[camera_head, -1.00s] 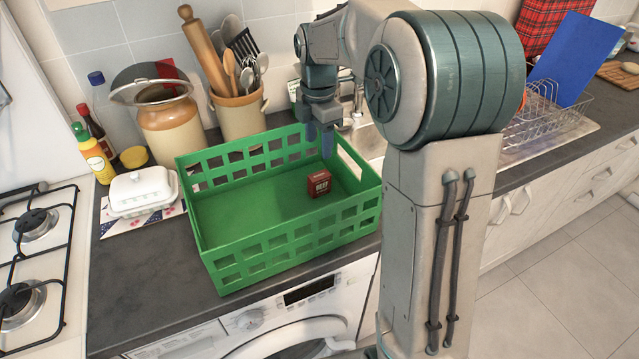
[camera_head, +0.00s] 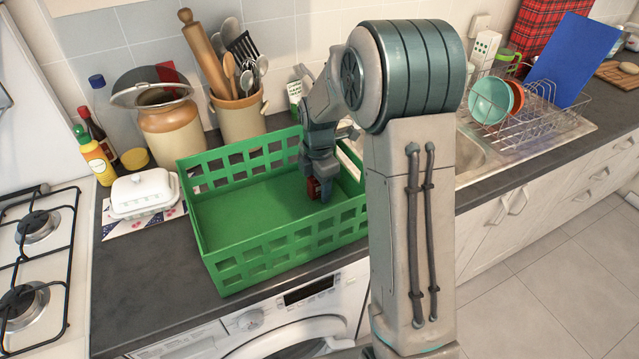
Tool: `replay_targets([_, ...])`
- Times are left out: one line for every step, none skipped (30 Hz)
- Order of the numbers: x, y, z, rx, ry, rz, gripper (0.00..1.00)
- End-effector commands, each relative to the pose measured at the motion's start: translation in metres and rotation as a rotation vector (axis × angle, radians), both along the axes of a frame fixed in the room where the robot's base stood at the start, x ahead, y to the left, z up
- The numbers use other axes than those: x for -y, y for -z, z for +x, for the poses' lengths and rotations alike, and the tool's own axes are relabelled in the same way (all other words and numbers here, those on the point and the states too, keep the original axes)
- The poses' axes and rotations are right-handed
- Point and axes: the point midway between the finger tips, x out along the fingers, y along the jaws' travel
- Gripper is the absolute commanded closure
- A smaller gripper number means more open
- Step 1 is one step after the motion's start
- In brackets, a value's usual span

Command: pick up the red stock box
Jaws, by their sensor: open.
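The small red stock box (camera_head: 313,187) sits on the floor of the green basket, near its right end. The green basket (camera_head: 222,262) stands on the dark counter above the washer. My gripper (camera_head: 319,190) is down inside the basket at the red box, with its fingers around or close beside it. The gripper is open. The fingers cover much of the box, and I cannot tell whether they touch it.
Basket walls surround my gripper. A white butter dish (camera_head: 142,192) and utensil crock (camera_head: 239,112) stand left of and behind the basket. A sink and dish rack (camera_head: 545,115) lie to the right. A gas hob (camera_head: 35,250) is at far left.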

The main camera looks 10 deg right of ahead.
Motion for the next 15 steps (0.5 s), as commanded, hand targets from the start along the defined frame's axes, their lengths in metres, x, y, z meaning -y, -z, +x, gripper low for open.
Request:
replay_targets([0.0000, 0.0006, 0.0001, 0.001, 0.000, 0.000, 0.49])
replay_targets([-0.0001, 0.0006, 0.0002, 0.001, 0.000, 0.000, 0.49])
replay_targets([-0.0001, 0.0005, 0.0002, 0.001, 0.000, 0.000, 0.49])
replay_targets([-0.0001, 0.0005, 0.0002, 0.001, 0.000, 0.000, 0.49])
replay_targets([-0.0001, 0.0005, 0.0002, 0.001, 0.000, 0.000, 0.49])
replay_targets([-0.0001, 0.0004, 0.0002, 0.001, 0.000, 0.000, 0.52])
replay_targets([-0.0001, 0.0004, 0.0002, 0.001, 0.000, 0.000, 0.60])
replay_targets([-0.0001, 0.0004, 0.0002, 0.001, 0.000, 0.000, 0.69])
replay_targets([-0.0001, 0.0003, 0.0002, 0.001, 0.000, 0.000, 0.80])
replay_targets([-0.0001, 0.0003, 0.0002, 0.001, 0.000, 0.000, 0.88])
replay_targets([-0.0001, 0.0003, 0.0002, 0.001, 0.000, 0.000, 0.96])
replay_targets([-0.0001, 0.0003, 0.0002, 0.001, 0.000, 0.000, 0.99])
replay_targets([-0.0001, 0.0002, 0.0002, 0.001, 0.000, 0.000, 0.99])
replay_targets([-0.0001, 0.0001, 0.0003, 0.001, 0.000, 0.000, 0.99])
replay_targets([-0.0001, 0.0000, 0.0003, 0.001, 0.000, 0.000, 0.99])
